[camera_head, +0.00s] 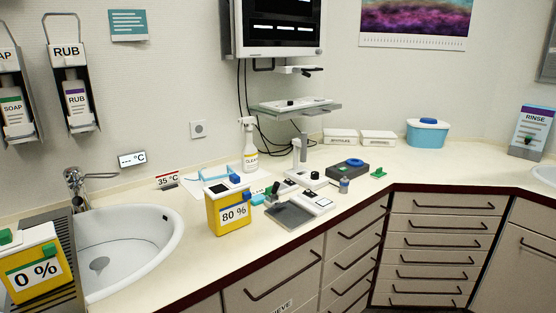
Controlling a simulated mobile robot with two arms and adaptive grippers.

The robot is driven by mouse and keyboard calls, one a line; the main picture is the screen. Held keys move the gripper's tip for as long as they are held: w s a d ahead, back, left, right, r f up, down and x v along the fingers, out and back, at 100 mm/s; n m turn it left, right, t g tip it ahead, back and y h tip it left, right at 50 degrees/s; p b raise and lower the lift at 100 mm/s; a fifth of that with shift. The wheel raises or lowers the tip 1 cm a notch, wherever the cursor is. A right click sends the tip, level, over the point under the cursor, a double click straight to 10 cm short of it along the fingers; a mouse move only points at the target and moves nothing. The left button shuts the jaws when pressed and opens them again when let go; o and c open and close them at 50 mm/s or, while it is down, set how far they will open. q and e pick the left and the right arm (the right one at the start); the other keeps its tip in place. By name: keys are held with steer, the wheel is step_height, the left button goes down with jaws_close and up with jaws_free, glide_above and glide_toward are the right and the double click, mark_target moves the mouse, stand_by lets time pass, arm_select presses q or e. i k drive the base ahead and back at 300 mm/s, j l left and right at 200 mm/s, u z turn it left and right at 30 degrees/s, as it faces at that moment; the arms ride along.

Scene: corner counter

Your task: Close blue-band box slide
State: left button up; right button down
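The box with blue parts is a yellow box (213,217) with a white "80 %" label, standing on the counter right of the sink. A similar yellow box (30,284) with a "0 %" label and green parts stands at the lower left. Neither of my grippers is in view.
The sink (125,265) lies left of the 80 % box. A spray bottle (249,145) stands behind it, and white and grey devices (289,214) stand close on its right. A monitor (278,28) hangs above. The counter's right part is mostly clear.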

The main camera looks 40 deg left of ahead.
mark_target(235, 181)
steer(key=i+l+u, duration=0.1)
steer(key=i, duration=1.9)
steer(key=i+u, duration=0.1)
steer(key=u, duration=0.8)
steer(key=i+l+u, duration=0.1)
steer(key=u, duration=0.35)
steer(key=l+u, duration=0.15)
steer(key=u, duration=0.35)
steer(key=i+l, duration=0.05)
